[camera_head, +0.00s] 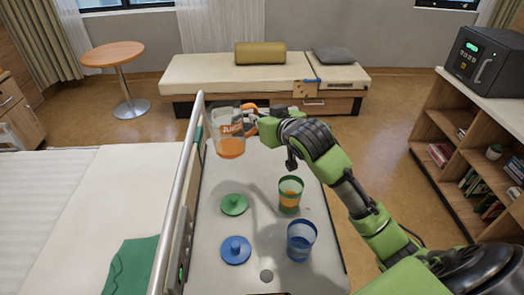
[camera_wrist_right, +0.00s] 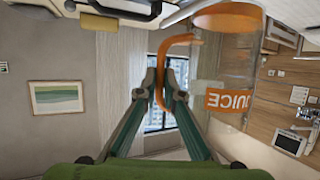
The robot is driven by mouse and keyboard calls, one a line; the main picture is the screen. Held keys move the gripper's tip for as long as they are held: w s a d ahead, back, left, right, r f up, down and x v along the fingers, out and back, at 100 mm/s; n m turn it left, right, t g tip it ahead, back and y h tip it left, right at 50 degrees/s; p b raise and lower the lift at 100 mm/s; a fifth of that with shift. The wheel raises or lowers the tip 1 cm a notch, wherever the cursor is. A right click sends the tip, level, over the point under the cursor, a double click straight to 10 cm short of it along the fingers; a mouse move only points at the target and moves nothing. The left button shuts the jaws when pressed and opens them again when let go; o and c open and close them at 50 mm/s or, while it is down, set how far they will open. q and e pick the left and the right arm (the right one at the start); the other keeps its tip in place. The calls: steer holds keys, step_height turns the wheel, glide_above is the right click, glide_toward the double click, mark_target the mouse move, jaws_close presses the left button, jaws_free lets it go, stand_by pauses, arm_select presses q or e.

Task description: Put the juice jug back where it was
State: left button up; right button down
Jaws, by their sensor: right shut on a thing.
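The clear juice jug (camera_head: 230,134), with an orange JUICE label and some orange juice at its bottom, is at the far end of the bedside table (camera_head: 215,275), close to the bed rail. I cannot tell whether it touches the tabletop. My right gripper (camera_head: 258,127) is shut on the jug's orange handle, on its right side. In the right wrist view the jug (camera_wrist_right: 228,60) appears upside down, with its handle between the fingertips (camera_wrist_right: 160,78). My left gripper is not in view.
Nearer on the table stand a green cup (camera_head: 290,195) with orange juice and a blue cup (camera_head: 301,241). A green lid (camera_head: 233,204) and a blue lid (camera_head: 236,250) lie left of them. The metal bed rail (camera_head: 181,185) runs along the table's left side.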

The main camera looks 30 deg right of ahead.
steer(key=w+d+f+p, duration=0.1)
steer(key=w+d+f, duration=0.5)
steer(key=d+f, duration=0.5)
steer(key=shift+w+d+f+p, duration=0.3)
steer(key=shift+w+d+f, duration=0.1)
steer(key=shift+f, duration=0.45)
steer(key=shift+f, duration=0.1)
steer(key=c, duration=2.2)
jaws_free()
steer(key=shift+o, duration=0.2)
steer(key=shift+s, duration=0.15)
steer(key=v, duration=1.1)
steer(key=shift+s+r, duration=0.3)
steer(key=shift+s, duration=0.05)
